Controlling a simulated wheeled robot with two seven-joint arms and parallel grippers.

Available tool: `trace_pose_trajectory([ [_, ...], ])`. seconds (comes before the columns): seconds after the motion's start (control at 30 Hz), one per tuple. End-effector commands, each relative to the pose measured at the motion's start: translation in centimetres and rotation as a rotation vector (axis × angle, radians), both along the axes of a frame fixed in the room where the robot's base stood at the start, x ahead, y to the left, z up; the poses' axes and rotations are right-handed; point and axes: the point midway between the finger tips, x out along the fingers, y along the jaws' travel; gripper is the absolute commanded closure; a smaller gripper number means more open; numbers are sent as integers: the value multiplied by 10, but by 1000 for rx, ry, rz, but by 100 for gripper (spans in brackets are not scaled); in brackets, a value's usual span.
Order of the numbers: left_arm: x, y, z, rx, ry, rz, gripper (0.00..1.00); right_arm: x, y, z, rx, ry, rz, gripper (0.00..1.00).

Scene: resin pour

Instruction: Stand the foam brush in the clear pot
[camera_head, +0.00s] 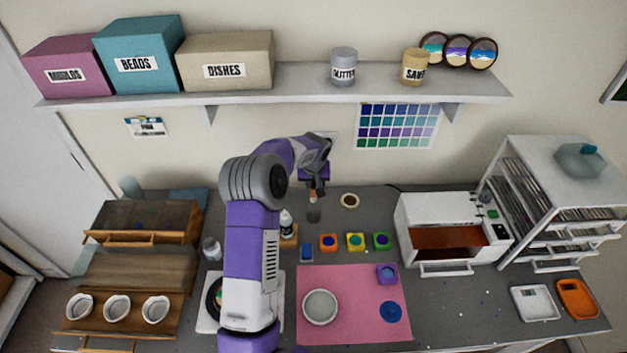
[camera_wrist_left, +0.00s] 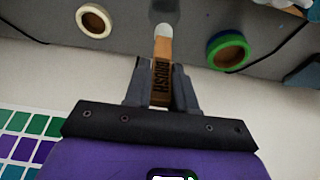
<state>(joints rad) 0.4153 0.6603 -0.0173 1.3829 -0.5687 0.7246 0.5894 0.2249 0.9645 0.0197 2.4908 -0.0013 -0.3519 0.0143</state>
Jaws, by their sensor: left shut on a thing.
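My left gripper (camera_head: 314,190) is shut on the foam brush (camera_wrist_left: 162,75), which has a wooden handle marked BRUSH and a pale end pointing away from the jaws. In the head view the brush (camera_head: 313,197) hangs below the jaws above the back of the bench. A small grey see-through vessel (camera_head: 313,214), likely the clear pot, stands directly below it. A grey shape, likely the same pot (camera_wrist_left: 167,6), is cut off at the top of the left wrist view. I cannot tell whether the brush end is inside it. My right gripper is not in view.
A cream tape roll (camera_head: 349,200) lies to the right, and a green-and-blue roll (camera_wrist_left: 228,50) shows in the wrist view. A dropper bottle (camera_head: 286,222) and small colour pots (camera_head: 328,242) stand nearby. The pink mat (camera_head: 350,281) holds a round dish (camera_head: 320,307).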

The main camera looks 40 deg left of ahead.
Motion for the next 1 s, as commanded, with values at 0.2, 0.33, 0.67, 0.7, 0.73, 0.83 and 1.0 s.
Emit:
trace_pose_trajectory([
  [0.2,0,0,-20,-2,0,1,100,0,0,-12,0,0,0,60],
  [0.33,0,0,-31,0,0,0,100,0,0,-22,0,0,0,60],
  [0.67,0,-1,-58,-1,0,-1,100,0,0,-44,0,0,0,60],
  [0.7,0,-1,-61,-1,0,-1,100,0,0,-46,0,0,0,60],
  [0.73,0,-1,-63,-1,0,-1,100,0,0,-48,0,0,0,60],
  [0.83,0,-1,-68,-1,0,-1,100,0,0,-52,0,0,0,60],
  [1.0,0,-1,-72,-1,0,-1,100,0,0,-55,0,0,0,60],
])
